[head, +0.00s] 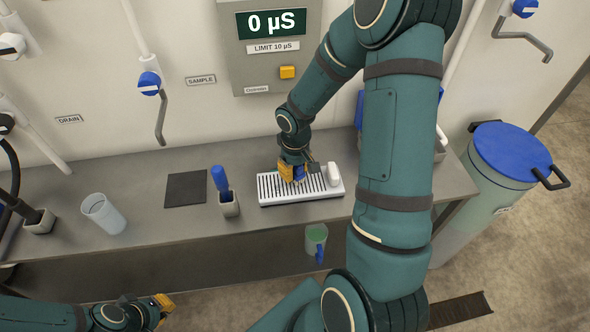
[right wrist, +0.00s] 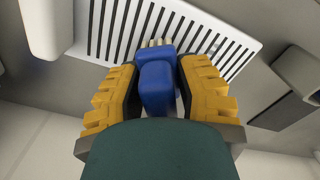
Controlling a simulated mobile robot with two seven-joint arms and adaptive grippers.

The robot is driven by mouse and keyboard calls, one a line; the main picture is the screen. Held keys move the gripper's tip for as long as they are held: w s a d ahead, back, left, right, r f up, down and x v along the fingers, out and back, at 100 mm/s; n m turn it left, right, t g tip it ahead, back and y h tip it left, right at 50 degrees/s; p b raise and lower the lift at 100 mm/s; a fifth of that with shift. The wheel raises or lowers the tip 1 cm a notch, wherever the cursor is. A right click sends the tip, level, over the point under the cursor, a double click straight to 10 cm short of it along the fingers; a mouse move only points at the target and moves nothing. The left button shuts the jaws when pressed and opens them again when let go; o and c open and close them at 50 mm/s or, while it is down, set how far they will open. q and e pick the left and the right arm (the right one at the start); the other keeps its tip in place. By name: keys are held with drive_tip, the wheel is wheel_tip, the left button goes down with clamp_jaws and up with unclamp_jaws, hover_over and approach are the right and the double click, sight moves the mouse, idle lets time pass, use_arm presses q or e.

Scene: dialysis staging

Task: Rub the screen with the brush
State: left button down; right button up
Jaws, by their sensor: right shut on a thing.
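The brush (right wrist: 158,80) has a blue body and pale bristles. My right gripper (right wrist: 158,92) is shut on it, with a yellow-padded finger on each side. The white slotted screen (head: 275,201) lies on the counter; it also fills the top of the right wrist view (right wrist: 225,50). The bristle end is over the slats; whether it touches them is not clear. In the head view my right gripper (head: 293,172) is low over the middle of the screen and partly hides the brush. My left gripper (head: 162,303) is at the lower left, away from the counter; its jaw gap is unclear.
A white block (head: 333,174) stands at the screen's right end. A blue-handled tool (head: 220,180) stands in a holder (head: 229,207) to the left, by a dark mat (head: 186,189) and a clear cup (head: 104,213). A green cup (head: 316,236) is at the counter's front.

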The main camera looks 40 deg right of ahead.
drive_tip(key=shift+r+p, duration=1.55)
drive_tip(key=shift+r, duration=0.9)
drive_tip(key=shift+r, duration=0.1)
drive_tip(key=shift+r+p, duration=1.15)
drive_tip(key=shift+r, duration=0.3)
drive_tip(key=shift+f, duration=0.15)
